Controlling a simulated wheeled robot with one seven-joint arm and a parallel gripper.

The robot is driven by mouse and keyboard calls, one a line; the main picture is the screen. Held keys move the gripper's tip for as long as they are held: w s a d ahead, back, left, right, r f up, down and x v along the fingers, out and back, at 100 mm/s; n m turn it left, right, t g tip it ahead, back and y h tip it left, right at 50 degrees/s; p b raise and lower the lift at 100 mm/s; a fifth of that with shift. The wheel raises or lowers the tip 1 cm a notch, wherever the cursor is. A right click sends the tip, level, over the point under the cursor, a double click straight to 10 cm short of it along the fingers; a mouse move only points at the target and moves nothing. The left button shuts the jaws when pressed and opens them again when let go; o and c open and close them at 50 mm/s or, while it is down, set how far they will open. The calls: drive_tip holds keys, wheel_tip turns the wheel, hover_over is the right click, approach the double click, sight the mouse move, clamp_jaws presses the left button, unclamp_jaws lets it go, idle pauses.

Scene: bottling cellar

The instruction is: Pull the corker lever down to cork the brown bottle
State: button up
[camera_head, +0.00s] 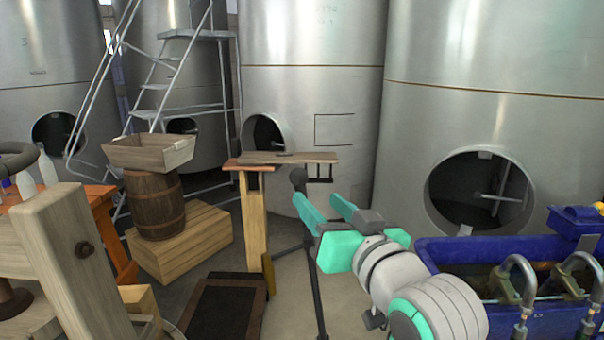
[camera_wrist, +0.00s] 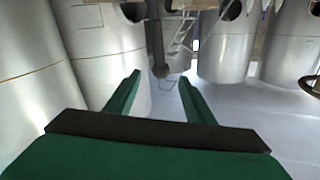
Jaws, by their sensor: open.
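My gripper (camera_head: 323,206) is open and empty in the middle of the head view, its two teal fingers pointing away from me. The open fingers also show in the wrist view (camera_wrist: 159,80), with nothing between them. A dark post with a rounded end (camera_head: 298,177) stands just beyond the fingertips. A dark rod with a rounded end (camera_wrist: 159,50) appears past the fingers in the wrist view. I cannot tell whether this is part of the corker. I cannot make out the corker lever or a brown bottle in either view.
A wooden post with a flat board (camera_head: 290,157) stands left of my gripper. A blue tub with metal spouts (camera_head: 460,252) is close on the right. A barrel (camera_head: 155,204) on a crate, pale bottles (camera_head: 47,168) and a thick timber frame (camera_head: 75,262) are left. Steel tanks (camera_head: 310,95) line the back.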

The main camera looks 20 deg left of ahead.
sight(304, 181)
drive_tip(key=x, duration=0.6)
drive_tip(key=r+x, duration=0.1)
drive_tip(key=x, duration=0.2)
drive_tip(key=shift+x, duration=0.85)
drive_tip(key=shift+a, duration=0.15)
drive_tip(key=c, duration=0.8)
clamp_jaws()
